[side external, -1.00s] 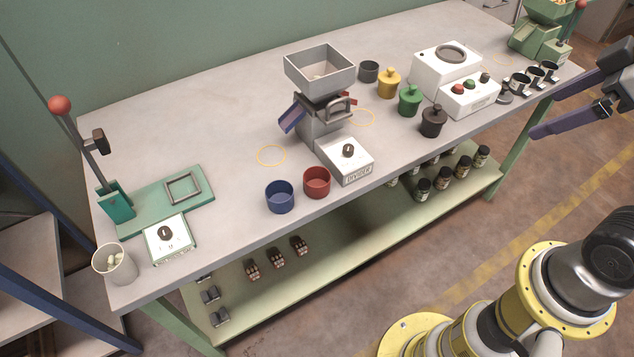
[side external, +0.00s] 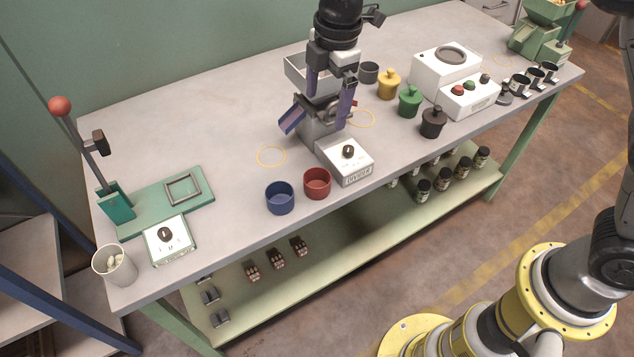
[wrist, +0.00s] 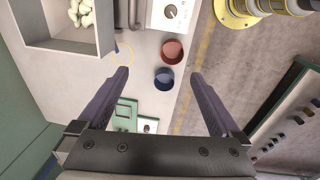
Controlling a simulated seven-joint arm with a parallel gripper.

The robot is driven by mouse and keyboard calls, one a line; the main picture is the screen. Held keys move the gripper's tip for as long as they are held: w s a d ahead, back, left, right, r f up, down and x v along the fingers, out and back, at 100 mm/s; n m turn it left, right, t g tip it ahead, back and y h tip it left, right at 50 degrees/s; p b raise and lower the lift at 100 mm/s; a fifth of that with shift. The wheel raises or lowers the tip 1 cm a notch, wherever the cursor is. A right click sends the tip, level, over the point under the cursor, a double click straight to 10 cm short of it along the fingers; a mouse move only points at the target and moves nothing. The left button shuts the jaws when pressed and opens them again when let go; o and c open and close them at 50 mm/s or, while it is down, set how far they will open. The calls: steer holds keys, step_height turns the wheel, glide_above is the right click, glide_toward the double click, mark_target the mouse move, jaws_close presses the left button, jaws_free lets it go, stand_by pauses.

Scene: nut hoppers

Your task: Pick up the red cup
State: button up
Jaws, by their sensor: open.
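The red cup (side external: 317,184) stands upright on the bench near its front edge, just right of the blue cup (side external: 280,198). In the wrist view the red cup (wrist: 172,51) shows from above and looks empty, with the blue cup (wrist: 164,78) beside it. My gripper (side external: 330,122) is open and empty, pointing down over the divider machine, above and behind the red cup. Its two purple fingers (wrist: 160,83) spread wide in the wrist view, and the red cup lies beyond their tips. The fingers hide part of the machine in the side view.
The divider machine's grey hopper (side external: 294,72) and control box (side external: 346,160) stand close behind and right of the red cup. Yellow (side external: 389,84), green (side external: 411,101) and dark (side external: 433,122) lidded pots stand to the right.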

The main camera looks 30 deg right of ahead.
steer(key=g, duration=0.1)
glide_above(315, 179)
steer(key=s+a, duration=0.2)
steer(key=s, duration=0.1)
step_height(315, 179, down, 6)
steer(key=shift+n, duration=0.4)
steer(key=f, duration=1.3)
steer(key=shift+w+d, duration=0.25)
steer(key=shift+d, duration=0.1)
steer(key=c, duration=1.3)
